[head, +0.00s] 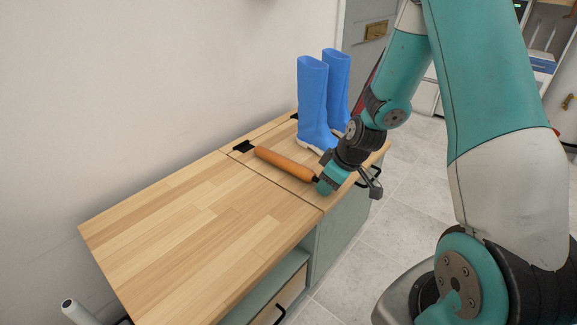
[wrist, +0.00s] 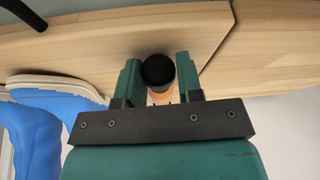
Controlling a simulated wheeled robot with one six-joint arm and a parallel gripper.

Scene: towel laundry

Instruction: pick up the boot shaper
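The boot shaper (head: 283,164) is an orange cylinder with a black end, lying on the wooden top beside the blue boots. My gripper (head: 322,183) is at its black end, the end nearer the arm. In the wrist view the round black end (wrist: 158,71) sits between my two gripper fingers (wrist: 160,76), with some orange showing below it. The fingers are apart, one on each side of the shaper. I cannot make out firm contact on either side.
A pair of blue boots (head: 313,95) stands upright at the far end of the wooden counter (head: 190,230), close to the arm. The near counter top is clear. A wall runs along the left side, and grey tiled floor (head: 405,180) lies to the right.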

